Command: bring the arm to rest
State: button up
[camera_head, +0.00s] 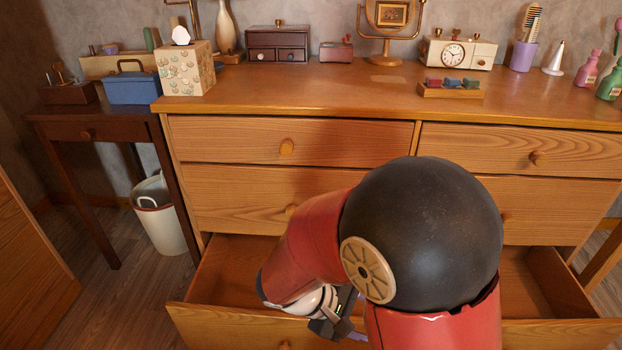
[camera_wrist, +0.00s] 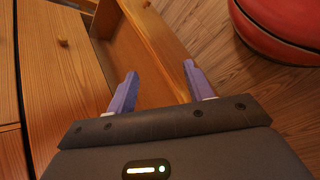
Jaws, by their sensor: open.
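My gripper (camera_wrist: 160,85) is open, with its two purple fingers apart and nothing between them in the wrist view. In the head view my red and black arm bends down over the dresser's open bottom drawer (camera_head: 231,269), and the gripper itself is mostly hidden behind it near the drawer front. In the wrist view the open drawer (camera_wrist: 135,62) lies beyond the fingers. I cannot tell whether the gripper touches the drawer.
The wooden dresser (camera_head: 240,189) has its upper drawers shut. A tissue box (camera_head: 186,70), a clock (camera_head: 453,54) and other items stand on top. A dark side table (camera_head: 80,129) and a white bin (camera_head: 160,222) stand at left. Wooden floor (camera_head: 128,290) is clear at lower left.

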jog(key=s+d+r+m+t+y, duration=0.1)
jog(key=s+r+m+y, duration=0.1)
jog(key=r, duration=0.3)
jog(key=s+d+r+m+t+y, duration=0.2)
jog(key=r+m+y, duration=0.2)
jog(key=r, duration=0.2)
jog(key=s+d+r+m+t+y+p, duration=0.1)
jog(key=s+d+r+m+y, duration=0.1)
jog(key=r, duration=0.4)
jog(key=shift+s+m+t+y, duration=0.3)
jog(key=shift+s+m+y, duration=0.3)
jog(key=shift+m+y, duration=0.3)
